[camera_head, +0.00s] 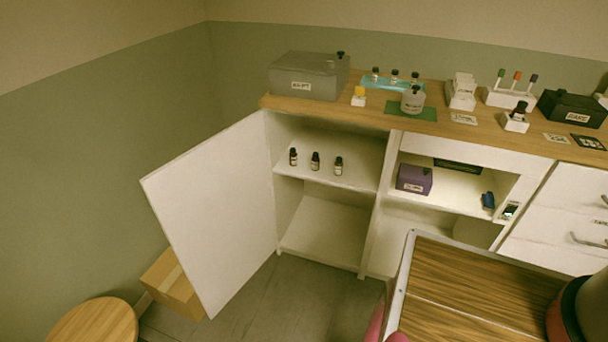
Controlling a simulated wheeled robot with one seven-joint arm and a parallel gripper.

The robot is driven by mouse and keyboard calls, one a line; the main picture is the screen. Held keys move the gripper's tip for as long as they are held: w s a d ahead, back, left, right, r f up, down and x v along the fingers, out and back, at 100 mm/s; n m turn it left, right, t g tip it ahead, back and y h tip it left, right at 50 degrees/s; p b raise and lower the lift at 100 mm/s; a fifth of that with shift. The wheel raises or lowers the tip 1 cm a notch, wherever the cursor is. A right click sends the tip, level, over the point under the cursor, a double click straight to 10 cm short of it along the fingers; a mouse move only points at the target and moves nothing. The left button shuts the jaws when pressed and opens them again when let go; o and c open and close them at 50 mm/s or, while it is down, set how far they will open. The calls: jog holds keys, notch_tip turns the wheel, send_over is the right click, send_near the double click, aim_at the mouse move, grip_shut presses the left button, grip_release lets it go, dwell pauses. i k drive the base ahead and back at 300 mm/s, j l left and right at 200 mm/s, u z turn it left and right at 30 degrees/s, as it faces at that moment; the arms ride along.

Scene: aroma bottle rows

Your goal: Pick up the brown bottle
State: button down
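Three small dark bottles with black caps and pale labels stand upright in a row on the upper shelf of the open cabinet: a left bottle (293,157), a middle bottle (315,161) and a right bottle (338,166). Several more small dark bottles (394,77) stand in a row on a teal tray (369,85) on the counter. Another dark bottle (519,112) stands on a white block at the right. They are too small to tell which is brown.
The white cabinet door (215,215) stands open to the left. The wooden counter (470,133) holds a grey box (309,76), a glass jar (413,99) and a black box (572,109). A cardboard box (173,285) and a round stool (94,322) stand at lower left.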

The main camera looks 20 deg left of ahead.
aim_at(315, 158)
jog(key=u, duration=0.95)
